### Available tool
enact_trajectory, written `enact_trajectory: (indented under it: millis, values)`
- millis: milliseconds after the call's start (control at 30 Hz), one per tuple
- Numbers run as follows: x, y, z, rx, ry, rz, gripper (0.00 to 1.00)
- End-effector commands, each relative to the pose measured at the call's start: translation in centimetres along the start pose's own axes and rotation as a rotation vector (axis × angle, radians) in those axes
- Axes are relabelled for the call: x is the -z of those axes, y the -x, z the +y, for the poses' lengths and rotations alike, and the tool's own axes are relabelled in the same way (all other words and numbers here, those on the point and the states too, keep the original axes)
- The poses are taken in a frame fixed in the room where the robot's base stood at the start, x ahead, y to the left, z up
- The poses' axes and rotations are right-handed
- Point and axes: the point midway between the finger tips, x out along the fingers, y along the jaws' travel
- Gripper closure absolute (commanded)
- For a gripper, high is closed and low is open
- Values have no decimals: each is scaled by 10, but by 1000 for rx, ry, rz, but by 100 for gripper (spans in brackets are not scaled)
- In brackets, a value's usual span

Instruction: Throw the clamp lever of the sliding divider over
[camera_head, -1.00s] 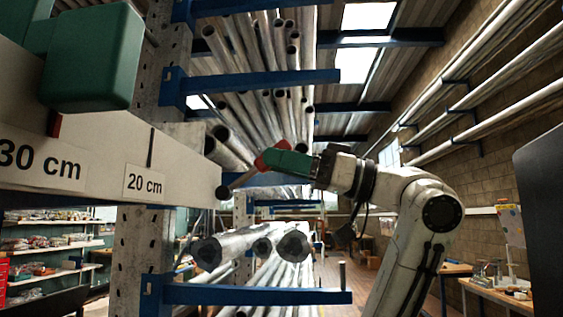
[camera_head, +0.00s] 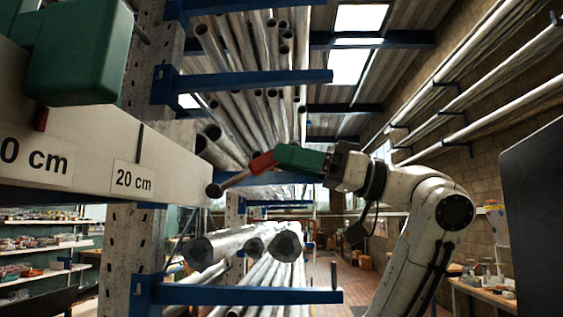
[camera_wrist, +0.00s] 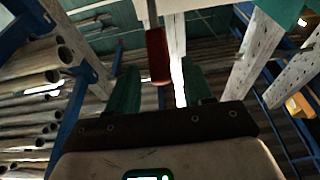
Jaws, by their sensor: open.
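The clamp lever is a thin metal rod with a dark round boss (camera_head: 214,190) at its lower left and a red grip (camera_head: 262,163) at its upper right. It slants up to the right beside the end of the pale beam. In the wrist view the red grip (camera_wrist: 158,57) hangs down between the fingers. My gripper (camera_head: 281,158), with green fingers, is open around the grip's end from the right; in the wrist view my gripper (camera_wrist: 160,88) shows gaps on both sides of it. A green block (camera_head: 80,50), perhaps part of the divider, sits at upper left.
The pale beam (camera_head: 90,165) carries a scale with a 20 cm label (camera_head: 134,179). Blue rack arms (camera_head: 255,79) above and below (camera_head: 245,295) hold metal tubes (camera_head: 245,246) close to my gripper.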

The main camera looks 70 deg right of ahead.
Motion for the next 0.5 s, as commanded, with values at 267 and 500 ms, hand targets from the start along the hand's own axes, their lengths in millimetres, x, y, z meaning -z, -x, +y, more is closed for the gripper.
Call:
enact_trajectory:
  millis: [267,500]
  values:
    - [5,20,1,-3,1,2,49]
    - [10,37,0,-2,1,0,49]
